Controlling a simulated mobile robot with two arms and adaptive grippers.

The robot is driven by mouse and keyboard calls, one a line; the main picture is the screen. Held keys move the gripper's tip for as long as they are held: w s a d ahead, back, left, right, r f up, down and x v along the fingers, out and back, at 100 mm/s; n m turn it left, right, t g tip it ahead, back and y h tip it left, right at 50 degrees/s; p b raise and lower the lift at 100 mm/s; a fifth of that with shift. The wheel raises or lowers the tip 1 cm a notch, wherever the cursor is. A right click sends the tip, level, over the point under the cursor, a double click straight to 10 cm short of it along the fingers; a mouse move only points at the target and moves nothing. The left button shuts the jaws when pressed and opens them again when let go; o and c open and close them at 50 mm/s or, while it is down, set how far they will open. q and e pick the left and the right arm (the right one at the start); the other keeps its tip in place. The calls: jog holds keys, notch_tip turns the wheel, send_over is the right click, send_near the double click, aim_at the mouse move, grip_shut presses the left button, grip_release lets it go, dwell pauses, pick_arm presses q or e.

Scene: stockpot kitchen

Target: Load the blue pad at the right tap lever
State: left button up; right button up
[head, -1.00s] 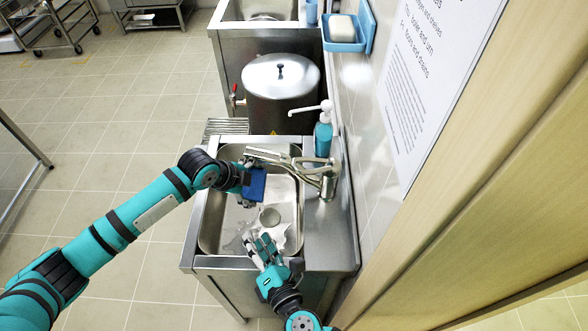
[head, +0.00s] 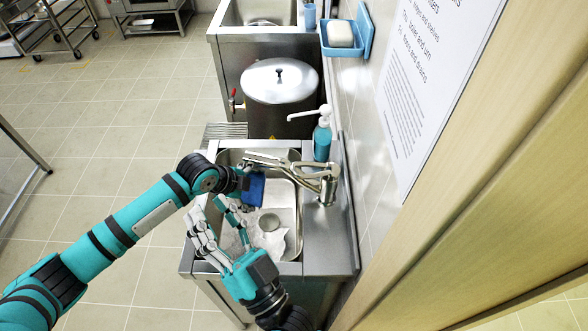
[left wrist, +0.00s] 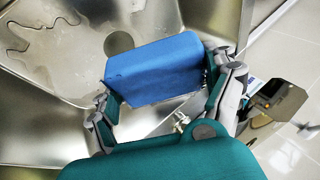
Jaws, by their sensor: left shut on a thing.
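A blue pad (head: 255,190) is held by my left gripper (head: 245,183) above the sink basin, just below the tap's spout end. In the left wrist view the blue pad (left wrist: 155,68) sits between the two fingers of my left gripper (left wrist: 160,85). The metal tap (head: 327,188) stands on the sink's right ledge, its long arms reaching left over the basin; I cannot tell which part is the right lever. The pad looks apart from the tap body. My right gripper (head: 212,212) is open and empty over the basin's front left, near the pad.
The steel sink (head: 318,250) has a round drain (head: 269,222) and a wet patch. A teal soap bottle (head: 322,140) stands behind the tap. A lidded stockpot (head: 280,85) is beyond the sink. The wall with a notice (head: 420,90) borders the right; open floor lies left.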

aim_at(294, 174)
jog(key=w+d+r+m+t+h, duration=0.25)
jog(key=d+m+h, duration=0.3)
jog(key=m, duration=0.45)
jog(key=w+d+f+m+g+h, duration=0.25)
jog(key=f+m+h, duration=0.3)
jog(key=m, duration=0.35)
jog(key=w+d+f+m+g+h, duration=0.1)
jog(key=d+f+m+g+h, duration=0.25)
jog(key=f+m, duration=0.35)
jog(key=shift+m+t, duration=0.25)
jog(key=shift+m, duration=0.35)
jog(key=x, duration=0.3)
jog(key=r+x, duration=0.1)
jog(key=x, duration=0.3)
jog(key=d+x, duration=0.1)
jog(key=x, duration=0.3)
jog(key=shift+w+r, duration=0.15)
jog(key=shift+w, duration=0.3)
jog(key=shift+a, duration=0.1)
grip_shut()
